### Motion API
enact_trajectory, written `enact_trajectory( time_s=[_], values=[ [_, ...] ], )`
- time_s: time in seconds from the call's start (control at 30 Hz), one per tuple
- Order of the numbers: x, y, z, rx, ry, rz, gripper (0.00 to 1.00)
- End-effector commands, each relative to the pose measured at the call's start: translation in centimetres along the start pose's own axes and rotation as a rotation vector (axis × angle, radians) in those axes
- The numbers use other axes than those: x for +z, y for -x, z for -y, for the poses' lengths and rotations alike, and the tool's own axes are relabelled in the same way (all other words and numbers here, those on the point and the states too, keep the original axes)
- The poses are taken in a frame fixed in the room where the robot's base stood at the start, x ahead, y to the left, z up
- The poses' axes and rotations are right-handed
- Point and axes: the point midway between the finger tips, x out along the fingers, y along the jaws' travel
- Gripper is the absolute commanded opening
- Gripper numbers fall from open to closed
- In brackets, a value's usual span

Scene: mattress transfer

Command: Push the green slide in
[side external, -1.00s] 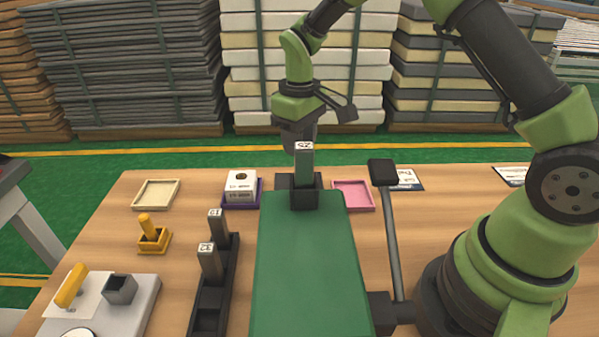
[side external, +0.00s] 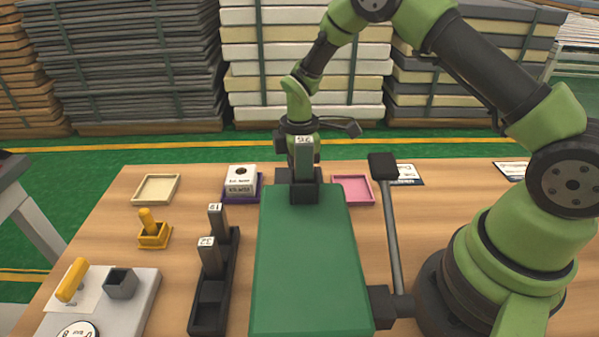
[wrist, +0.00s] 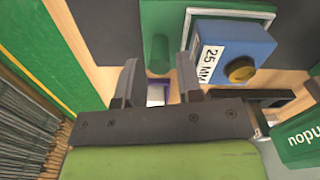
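Green plate (wrist: 232,14) shows around the blue block. I cannot tell which green part is the slide. My gripper (wrist: 157,72) is open, its two dark fingers apart and no object held between them. The green bar's end lies just ahead of the fingertips; contact cannot be made out.
A purple tray (side external: 228,199) with a white block and a pink tray (side external: 352,190) flank the far end. A black rack (side external: 208,320) with tagged posts stands left of the green box, and a black lever (side external: 392,240) rises right. The table's left front holds a grey fixture (side external: 140,300).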

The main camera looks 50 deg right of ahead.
Motion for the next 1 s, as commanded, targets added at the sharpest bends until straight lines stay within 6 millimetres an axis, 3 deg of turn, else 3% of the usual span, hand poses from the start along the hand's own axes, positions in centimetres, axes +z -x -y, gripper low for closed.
enact_trajectory(
  time_s=[0.17, 0.43, 0.6, 0.77, 1.0],
  values=[
    [0.0, -1.4, 0.0, 0.0, -0.002, -0.001, 0.34],
    [0.0, -1.5, 0.0, 0.001, -0.002, -0.001, 0.34],
    [0.0, -1.5, 0.0, 0.001, -0.002, -0.001, 0.0],
    [-0.1, -1.5, 0.1, 0.0, -0.001, -0.001, 0.0],
    [-0.8, -1.4, 3.3, -0.001, 0.004, 0.0, 0.0]
  ],
)
